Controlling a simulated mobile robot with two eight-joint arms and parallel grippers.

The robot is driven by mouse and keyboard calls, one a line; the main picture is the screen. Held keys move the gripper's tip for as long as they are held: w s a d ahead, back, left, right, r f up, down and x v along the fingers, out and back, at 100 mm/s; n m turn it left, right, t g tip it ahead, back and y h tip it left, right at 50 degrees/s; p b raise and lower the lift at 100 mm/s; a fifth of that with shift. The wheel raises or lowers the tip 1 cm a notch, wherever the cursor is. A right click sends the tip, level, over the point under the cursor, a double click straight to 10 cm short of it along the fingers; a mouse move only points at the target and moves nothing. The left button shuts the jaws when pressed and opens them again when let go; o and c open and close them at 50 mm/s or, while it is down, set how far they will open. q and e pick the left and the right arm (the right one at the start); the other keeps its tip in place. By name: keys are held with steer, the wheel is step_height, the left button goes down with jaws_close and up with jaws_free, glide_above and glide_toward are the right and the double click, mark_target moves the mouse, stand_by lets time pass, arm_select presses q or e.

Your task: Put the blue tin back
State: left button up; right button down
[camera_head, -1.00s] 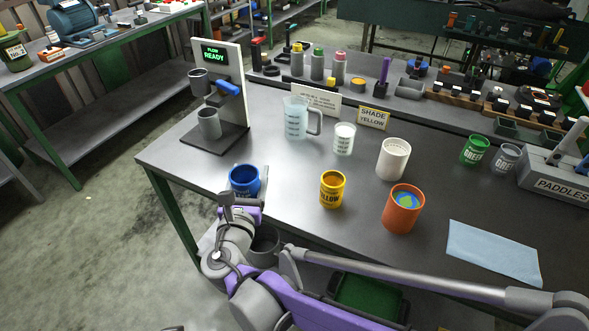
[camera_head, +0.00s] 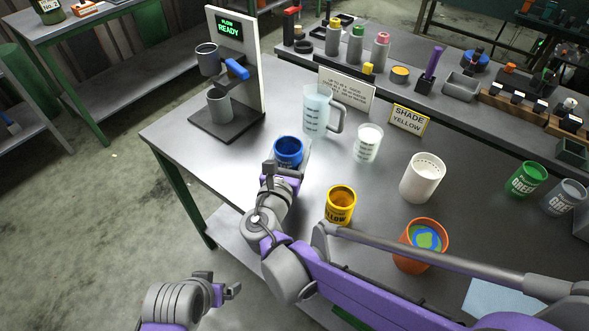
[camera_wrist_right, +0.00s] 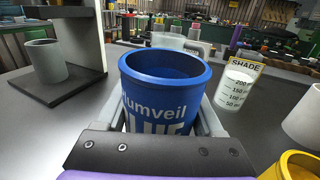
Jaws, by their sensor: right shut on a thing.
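The blue tin (camera_head: 289,151) is upright and open-topped, over the left part of the dark bench. My right gripper (camera_head: 284,167) is shut on it. In the right wrist view the blue tin (camera_wrist_right: 165,92) sits between the two grey fingers, its white lettering partly hidden by the gripper. I cannot tell whether its base touches the bench. My left gripper (camera_head: 222,287) is low at the bottom left, off the bench and apart from any tin. I cannot tell whether its jaws are open.
The yellow tin (camera_head: 341,204) stands right of my right gripper, the orange pot (camera_head: 408,262) farther right. The jug (camera_head: 315,112), beaker (camera_head: 367,145) and white cup (camera_head: 422,180) stand behind. The flow stand (camera_head: 246,60) is back left. Green (camera_head: 525,180) and grey (camera_head: 564,198) tins stand right.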

steer(key=shift+f+b, duration=0.7)
steer(key=shift+f, duration=2.4)
steer(key=shift+f, duration=0.1)
jaws_free()
steer(key=shift+r, duration=0.25)
steer(key=v, duration=1.2)
steer(key=shift+f+p, duration=0.2)
steer(key=shift+p, duration=0.1)
